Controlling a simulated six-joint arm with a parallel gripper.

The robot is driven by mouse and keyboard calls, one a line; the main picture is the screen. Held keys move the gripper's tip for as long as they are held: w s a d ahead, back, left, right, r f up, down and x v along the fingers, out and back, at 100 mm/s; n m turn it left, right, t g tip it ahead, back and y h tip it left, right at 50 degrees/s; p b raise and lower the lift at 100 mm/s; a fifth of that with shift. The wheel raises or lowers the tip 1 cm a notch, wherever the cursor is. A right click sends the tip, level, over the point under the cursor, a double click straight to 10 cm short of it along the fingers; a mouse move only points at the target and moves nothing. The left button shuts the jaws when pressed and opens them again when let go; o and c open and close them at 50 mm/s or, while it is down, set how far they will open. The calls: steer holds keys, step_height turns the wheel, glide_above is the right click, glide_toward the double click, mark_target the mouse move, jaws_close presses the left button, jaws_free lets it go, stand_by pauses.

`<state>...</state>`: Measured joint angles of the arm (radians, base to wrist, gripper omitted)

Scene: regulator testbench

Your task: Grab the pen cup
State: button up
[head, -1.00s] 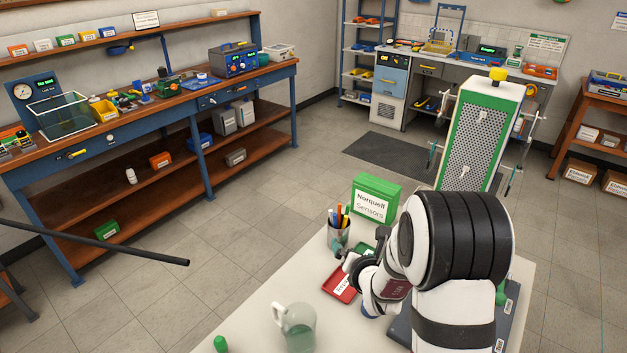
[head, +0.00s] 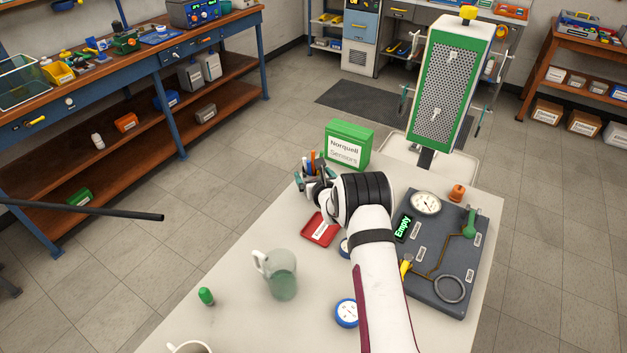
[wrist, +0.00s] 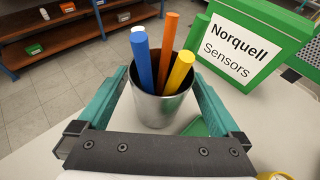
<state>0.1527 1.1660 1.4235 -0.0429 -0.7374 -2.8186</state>
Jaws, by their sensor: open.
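The pen cup (wrist: 160,108) is a shiny metal cup, upright on the white table, holding several blue, orange, yellow and white pens. In the wrist view it stands between the two teal fingers of my gripper (wrist: 160,76), one on each side. The fingers are open, and a gap shows beside the cup, so I cannot tell that either touches it. In the head view my gripper (head: 314,183) is at the table's far left corner, hiding most of the cup; the pens (head: 313,160) show above it.
A green Norquell Sensors box (head: 349,146) stands just right of the cup. A red tray (head: 320,229) lies nearer. A glass jug (head: 277,275), a green-capped item (head: 206,296) and a dark gauge board (head: 440,255) are also on the table (head: 235,265).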

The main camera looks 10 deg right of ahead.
steer(key=shift+w, duration=0.15)
steer(key=c, duration=1.4)
